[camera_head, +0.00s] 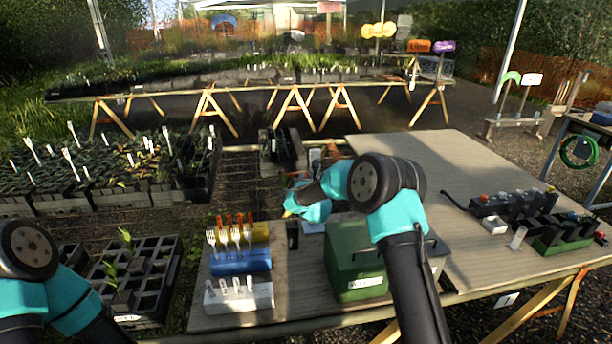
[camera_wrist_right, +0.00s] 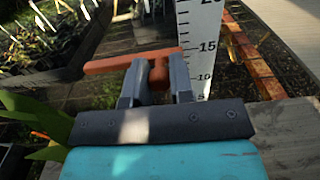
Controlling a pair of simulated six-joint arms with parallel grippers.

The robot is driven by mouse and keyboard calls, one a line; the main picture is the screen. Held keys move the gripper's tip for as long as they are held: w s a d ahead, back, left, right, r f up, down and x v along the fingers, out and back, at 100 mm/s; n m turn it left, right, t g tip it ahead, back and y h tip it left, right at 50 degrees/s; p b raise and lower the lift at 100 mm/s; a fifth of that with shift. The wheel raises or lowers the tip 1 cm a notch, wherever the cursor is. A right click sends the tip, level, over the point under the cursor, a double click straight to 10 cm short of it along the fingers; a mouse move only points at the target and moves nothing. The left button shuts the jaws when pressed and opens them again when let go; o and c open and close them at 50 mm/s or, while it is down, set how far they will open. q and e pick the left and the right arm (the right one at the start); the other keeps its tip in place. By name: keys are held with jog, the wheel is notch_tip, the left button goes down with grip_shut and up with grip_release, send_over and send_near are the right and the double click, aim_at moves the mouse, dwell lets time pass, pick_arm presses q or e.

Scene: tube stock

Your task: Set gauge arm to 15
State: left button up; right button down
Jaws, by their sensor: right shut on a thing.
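The gauge is a white upright scale board (camera_wrist_right: 198,30) with black marks and numbers 5, 10, 15 and 20, right of my jaws in the right wrist view. The orange-red gauge arm (camera_wrist_right: 112,64) runs sideways beside it. My right gripper (camera_wrist_right: 156,76) is shut on the arm's block, with one grey finger on each side. The arm's right end shows near the height of the 15 mark in this slanted view; I cannot tell the exact reading. In the head view my own right arm mostly hides the gauge and the jaws. My left gripper is outside the frame.
A green box (camera_head: 356,272) stands close beside my right forearm. A blue rack (camera_head: 240,262) with forks and a white label rack (camera_head: 238,296) stand left of it. A black seedling tray (camera_head: 160,285) lies further left. The wooden table (camera_head: 440,180) is clear in the middle.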

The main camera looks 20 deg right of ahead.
jog(key=c, duration=1)
grip_release()
jog(key=shift+o, duration=0.2)
jog(key=s+a, duration=0.1)
jog(key=s, duration=1.6)
jog(key=shift+s+a, duration=0.2)
jog(key=shift+a, duration=0.2)
